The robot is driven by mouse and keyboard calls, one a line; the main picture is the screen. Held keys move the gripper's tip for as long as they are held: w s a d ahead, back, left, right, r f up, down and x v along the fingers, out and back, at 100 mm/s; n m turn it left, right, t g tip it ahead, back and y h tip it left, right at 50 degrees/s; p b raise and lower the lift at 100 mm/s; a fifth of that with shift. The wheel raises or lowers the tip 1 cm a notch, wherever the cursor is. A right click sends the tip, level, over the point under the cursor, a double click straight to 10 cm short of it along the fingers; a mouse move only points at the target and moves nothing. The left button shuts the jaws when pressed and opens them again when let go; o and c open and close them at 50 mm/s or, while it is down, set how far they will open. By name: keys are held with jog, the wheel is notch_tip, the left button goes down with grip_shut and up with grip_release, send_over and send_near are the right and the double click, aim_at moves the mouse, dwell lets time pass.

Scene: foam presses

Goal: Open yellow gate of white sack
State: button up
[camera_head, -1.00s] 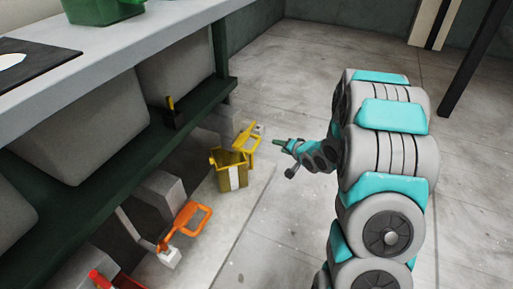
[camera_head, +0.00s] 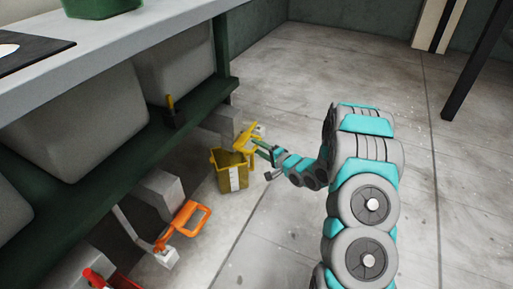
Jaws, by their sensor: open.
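The yellow gate (camera_head: 245,138) is a frame-shaped piece standing raised at a tilt near the floor, just behind a yellow bin (camera_head: 230,173) with a white stripe on its front. My gripper (camera_head: 263,150) is open at the right side of the yellow gate, very close to it. I cannot tell whether the fingers touch the gate or reach around it. I cannot make out a white sack with certainty; the parts behind the gate are small and partly hidden.
An orange gate (camera_head: 184,224) and a red piece (camera_head: 97,279) stand nearer along the bench. A dark green shelf (camera_head: 120,165) holds large grey blocks (camera_head: 85,125) under a grey worktop (camera_head: 130,45). A green container (camera_head: 100,7) stands on top. The floor (camera_head: 330,65) to the right is clear.

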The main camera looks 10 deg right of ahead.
jog(key=shift+x, duration=0.75)
jog(key=shift+c, duration=0.4)
grip_shut()
dwell(0.5)
